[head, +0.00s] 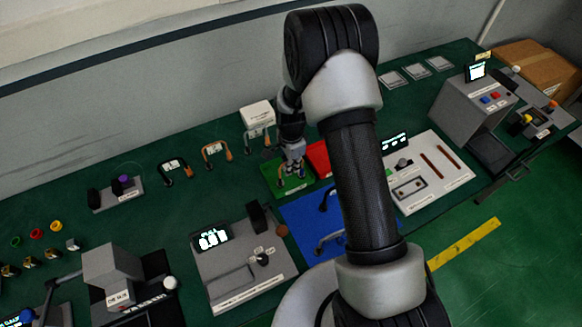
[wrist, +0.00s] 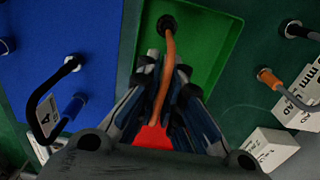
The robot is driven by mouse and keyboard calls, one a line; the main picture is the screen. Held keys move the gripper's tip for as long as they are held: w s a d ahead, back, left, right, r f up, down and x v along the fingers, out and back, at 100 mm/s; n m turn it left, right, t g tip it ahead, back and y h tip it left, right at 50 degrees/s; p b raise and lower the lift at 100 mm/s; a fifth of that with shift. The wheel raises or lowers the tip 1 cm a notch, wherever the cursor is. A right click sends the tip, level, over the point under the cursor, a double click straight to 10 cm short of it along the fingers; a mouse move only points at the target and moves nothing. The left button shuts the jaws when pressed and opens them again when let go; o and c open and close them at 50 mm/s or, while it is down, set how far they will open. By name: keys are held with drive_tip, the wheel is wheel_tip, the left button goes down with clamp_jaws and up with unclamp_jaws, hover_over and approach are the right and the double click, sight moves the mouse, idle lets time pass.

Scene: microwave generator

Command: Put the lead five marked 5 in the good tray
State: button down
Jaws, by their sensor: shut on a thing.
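My gripper (head: 293,163) is low over the green tray (head: 272,178), which I take to be the good tray. In the wrist view my gripper (wrist: 167,68) is shut on an orange lead (wrist: 170,48) with a black plug end. The plug end shows over the floor of the green tray (wrist: 215,55); I cannot tell whether it touches. No number is readable on the held lead. A black lead (wrist: 37,100) marked 4 lies on the blue mat (wrist: 40,40). Another orange lead (wrist: 280,88) lies to the right of the tray, its number unclear.
A red tray (head: 318,157) adjoins the green tray on the right. The blue mat (head: 298,218) lies in front, with leads on it. More leads (head: 213,150) and a white box (head: 257,114) stand left and behind. Grey test panels (head: 240,270) flank the mat.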

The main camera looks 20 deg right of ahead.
drive_tip(key=shift+f, duration=0.45)
drive_tip(key=shift+f, duration=0.2)
drive_tip(key=c, duration=1.8)
unclamp_jaws()
drive_tip(key=shift+o, duration=0.2)
drive_tip(key=shift+r, duration=0.1)
